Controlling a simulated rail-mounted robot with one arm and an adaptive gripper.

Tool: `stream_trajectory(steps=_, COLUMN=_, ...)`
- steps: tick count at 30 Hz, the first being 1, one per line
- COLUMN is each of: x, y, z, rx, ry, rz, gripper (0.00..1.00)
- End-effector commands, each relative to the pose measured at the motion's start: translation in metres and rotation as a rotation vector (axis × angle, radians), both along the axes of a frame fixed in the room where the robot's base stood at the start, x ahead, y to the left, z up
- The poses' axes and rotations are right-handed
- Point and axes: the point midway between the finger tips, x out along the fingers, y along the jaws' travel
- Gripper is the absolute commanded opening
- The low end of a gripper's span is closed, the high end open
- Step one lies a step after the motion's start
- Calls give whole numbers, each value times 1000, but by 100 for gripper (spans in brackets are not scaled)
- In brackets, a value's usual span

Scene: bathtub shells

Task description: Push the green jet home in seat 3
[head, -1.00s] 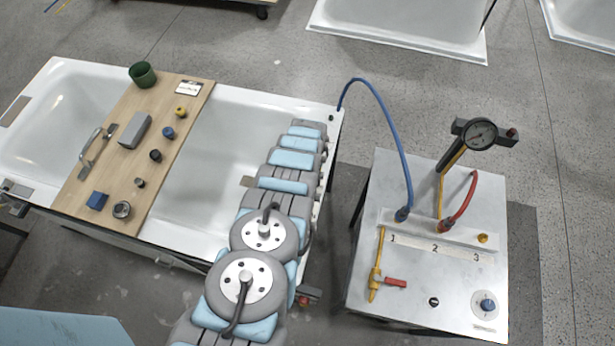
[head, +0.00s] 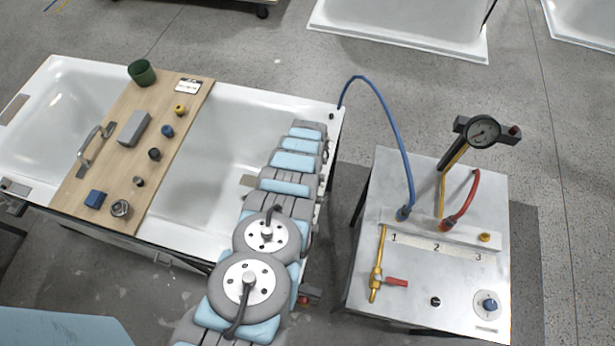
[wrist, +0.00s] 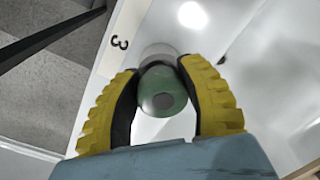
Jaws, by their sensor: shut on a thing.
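In the wrist view, the green jet (wrist: 159,92) is a rounded green piece with a dark grey spot on its end. My gripper (wrist: 160,68) has its yellow ribbed fingers closed on either side of it. A pale grey round piece (wrist: 157,52) shows just beyond the jet; I cannot tell whether it is seat 3 or part of the jet. A white strip marked "3" (wrist: 119,43) runs beside it along the tub edge. How deep the jet sits is hidden. In the head view my arm hides the gripper and jet.
A wooden board (head: 108,178) with a green cup (head: 142,72), a grey block (head: 134,128) and several small parts lies across the white tub (head: 262,98). At right stands a metal cart (head: 400,325) with a gauge (head: 483,131), hoses and marks 1 to 3.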

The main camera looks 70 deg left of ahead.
Motion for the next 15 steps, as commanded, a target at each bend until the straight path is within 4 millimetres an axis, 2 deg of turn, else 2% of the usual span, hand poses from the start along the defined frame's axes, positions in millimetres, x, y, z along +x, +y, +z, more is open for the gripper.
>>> stream_trajectory(steps=11, x=0, y=0, z=-9, rx=1, ry=-1, rz=1, gripper=6)
stream_trajectory(steps=12, x=0, y=0, z=-9, rx=1, ry=-1, rz=1, gripper=44)
stream_trajectory(steps=15, x=0, y=0, z=-8, rx=0, ry=0, rz=1, gripper=73)
